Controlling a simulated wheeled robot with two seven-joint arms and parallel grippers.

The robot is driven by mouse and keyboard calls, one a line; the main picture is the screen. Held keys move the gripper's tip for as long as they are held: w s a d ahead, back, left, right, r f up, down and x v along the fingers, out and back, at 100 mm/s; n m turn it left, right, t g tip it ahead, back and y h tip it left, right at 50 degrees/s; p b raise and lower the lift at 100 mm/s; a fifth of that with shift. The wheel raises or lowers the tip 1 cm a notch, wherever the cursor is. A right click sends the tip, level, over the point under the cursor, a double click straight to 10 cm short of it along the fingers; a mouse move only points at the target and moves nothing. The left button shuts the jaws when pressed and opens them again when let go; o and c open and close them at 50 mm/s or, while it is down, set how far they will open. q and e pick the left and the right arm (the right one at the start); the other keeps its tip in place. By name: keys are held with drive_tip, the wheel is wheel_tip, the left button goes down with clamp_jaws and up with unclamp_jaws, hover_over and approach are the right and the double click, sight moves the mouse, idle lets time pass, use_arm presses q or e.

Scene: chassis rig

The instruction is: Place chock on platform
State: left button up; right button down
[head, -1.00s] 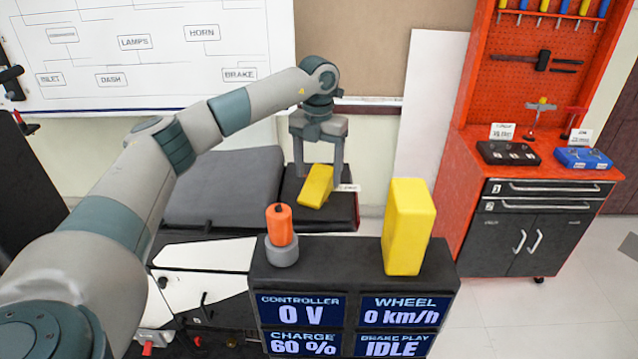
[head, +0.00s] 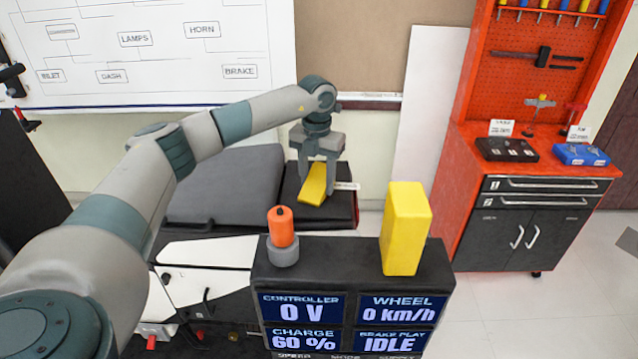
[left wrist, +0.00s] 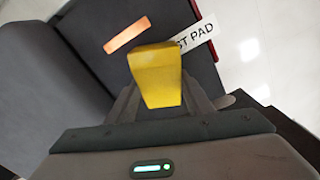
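The yellow chock (head: 312,187) is a wedge-shaped block at the dark platform (head: 340,208) behind the console. My left gripper (head: 318,180) points down, with one finger on each side of the chock. The fingers look closed against it. In the left wrist view the chock (left wrist: 157,75) sits between the fingers and hides their tips. The platform (left wrist: 95,55) lies beyond it, with a partly covered label ending in "ST PAD". Whether the chock's underside touches the platform cannot be told. My right gripper is out of view.
The console in front carries a tall yellow block (head: 405,230) and an orange knob (head: 281,227) on a grey base. A grey padded surface (head: 215,190) lies left of the platform. A red tool cabinet (head: 500,200) stands at the right.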

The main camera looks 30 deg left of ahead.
sight(319, 181)
use_arm(q)
drive_tip(key=c, duration=0.7)
drive_tip(key=shift+c, duration=0.2)
drive_tip(key=shift+r, duration=0.1)
